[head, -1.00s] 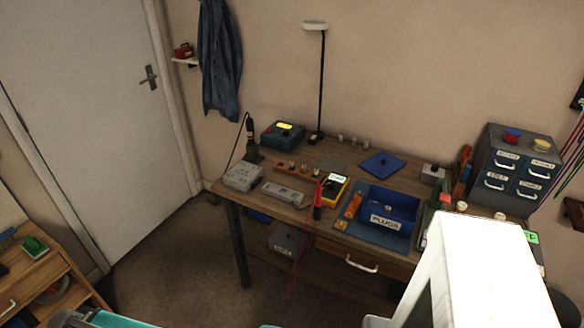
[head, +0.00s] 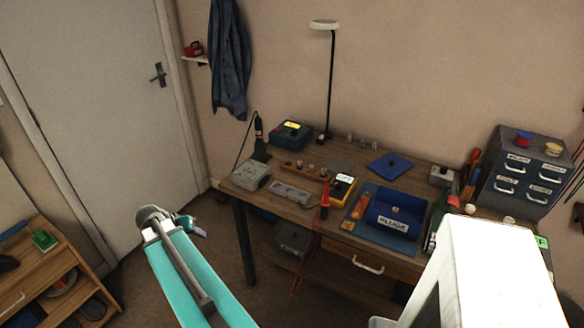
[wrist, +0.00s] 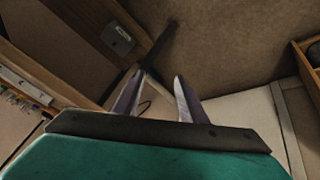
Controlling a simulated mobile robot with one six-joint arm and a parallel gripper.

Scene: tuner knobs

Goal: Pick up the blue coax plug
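I cannot make out a blue coax plug for certain in either view. A blue bin with a plugs label (head: 393,224) stands on the workbench in the head view, with a small pale item inside that is too small to identify. My gripper (wrist: 158,78) is open and empty in the wrist view, its two fingers apart over the floor. In the head view my gripper (head: 198,229) is partly hidden behind my teal arm, left of the workbench and well away from the bin.
The workbench (head: 290,208) holds a yellow meter (head: 342,187), a blue lid (head: 390,166), grey boxes and a tall lamp (head: 330,80). A drawer cabinet (head: 521,178) stands at its right. A wooden shelf unit (head: 45,265) is at left; open floor lies between.

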